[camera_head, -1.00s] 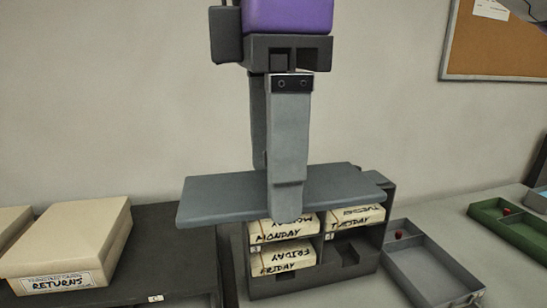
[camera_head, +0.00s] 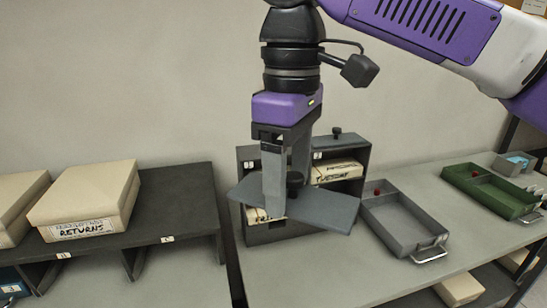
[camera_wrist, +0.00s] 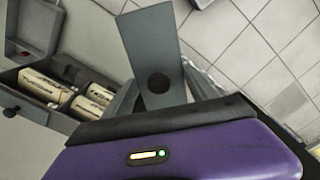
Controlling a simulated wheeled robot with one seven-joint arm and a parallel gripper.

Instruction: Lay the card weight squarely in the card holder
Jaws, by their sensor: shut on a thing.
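The card weight (camera_head: 337,208), a flat dark grey plate with a black knob, hangs from my gripper (camera_head: 287,192). My gripper is shut on it near the knob, and the plate is in front of the card rack, partly covering it. The wrist view shows the plate (camera_wrist: 150,40) and a dark round spot on it. A shallow grey tray (camera_head: 378,232) with a metal handle and a small red ball in a side compartment stands right of the plate. A green tray (camera_head: 516,216) of similar shape lies further right. No label shows which is the card holder.
The dark rack (camera_head: 247,160) holds cream card blocks, one marked TUESDAY (camera_head: 336,173), and has a black knob on top. A cream RETURNS box (camera_head: 90,195) sits on a dark shelf at left. Bare grey bench surface lies in front of the grey tray.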

